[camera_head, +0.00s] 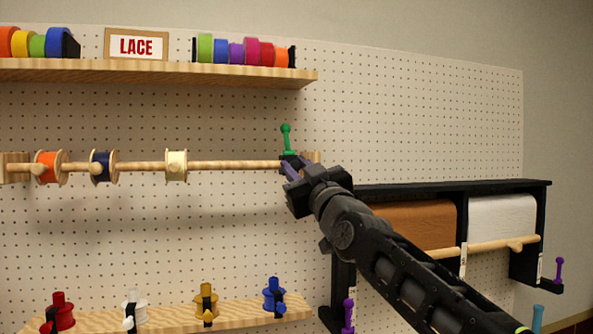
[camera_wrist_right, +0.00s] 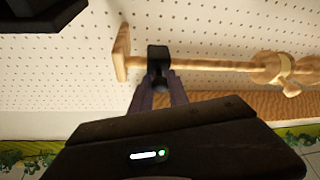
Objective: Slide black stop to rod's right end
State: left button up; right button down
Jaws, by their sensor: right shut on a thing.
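The wooden rod (camera_head: 235,165) runs level in front of the pegboard and carries an orange spool (camera_head: 48,167), a navy spool (camera_head: 102,166) and a cream spool (camera_head: 176,166). The black stop (camera_wrist_right: 158,58) is on the rod near its right end. In the right wrist view a short bare stretch of rod lies between it and the wooden end bracket (camera_wrist_right: 122,52). My right gripper (camera_head: 291,169) is shut on the stop from the front; its purple fingers also show in the wrist view (camera_wrist_right: 158,88). A green knob (camera_head: 286,138) stands directly above the stop. My left gripper is out of view.
A black rack (camera_head: 456,188) with paper rolls is at right, behind my right arm.

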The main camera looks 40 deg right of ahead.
jog(key=c, duration=1.3)
grip_release()
jog(key=shift+o, duration=0.2)
jog(key=b+v, duration=0.3)
jog(key=v, duration=0.4)
jog(key=shift+s, duration=0.35)
jog(key=shift+a+f, duration=0.1)
jog(key=shift+f, duration=0.05)
